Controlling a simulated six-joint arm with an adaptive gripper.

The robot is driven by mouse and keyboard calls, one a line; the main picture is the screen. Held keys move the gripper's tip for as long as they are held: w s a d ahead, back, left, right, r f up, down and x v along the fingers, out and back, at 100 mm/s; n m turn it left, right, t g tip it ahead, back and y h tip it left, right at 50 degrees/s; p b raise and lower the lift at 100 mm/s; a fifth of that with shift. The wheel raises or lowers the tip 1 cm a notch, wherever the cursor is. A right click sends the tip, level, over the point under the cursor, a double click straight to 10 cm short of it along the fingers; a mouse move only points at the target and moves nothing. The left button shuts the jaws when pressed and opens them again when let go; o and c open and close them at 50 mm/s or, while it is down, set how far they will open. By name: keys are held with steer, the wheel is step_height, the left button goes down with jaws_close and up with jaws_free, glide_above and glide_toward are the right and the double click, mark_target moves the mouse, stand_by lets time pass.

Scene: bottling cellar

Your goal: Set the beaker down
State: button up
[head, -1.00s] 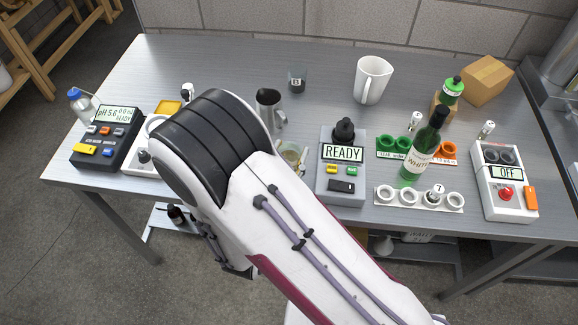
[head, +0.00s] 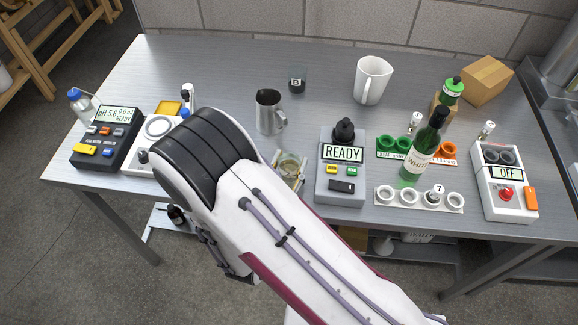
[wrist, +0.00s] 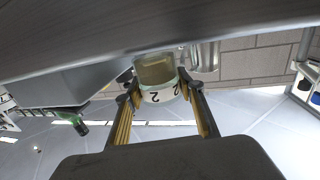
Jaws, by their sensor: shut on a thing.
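A clear glass beaker (head: 289,166) with pale yellowish liquid is at the front edge of the table, left of the grey READY device. In the wrist view the beaker (wrist: 157,76) shows a white label with a dark 2. My gripper (wrist: 162,92) is shut on it, one finger on each side. In the head view my arm hides most of my gripper. The table (wrist: 90,40) appears overturned at the top of the wrist view. I cannot tell whether the beaker touches the tabletop.
The READY device (head: 341,180) stands close right of the beaker. A white mug (head: 372,80) and a green bottle (head: 421,150) stand right.

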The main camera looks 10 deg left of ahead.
mark_target(285, 176)
steer(key=shift+f, duration=0.65)
steer(key=shift+f, duration=0.2)
steer(key=o, duration=1.1)
steer(key=shift+o, duration=0.2)
steer(key=shift+s, duration=0.1)
steer(key=shift+v, duration=3.8)
steer(key=shift+r, duration=0.2)
steer(key=shift+o, duration=0.6)
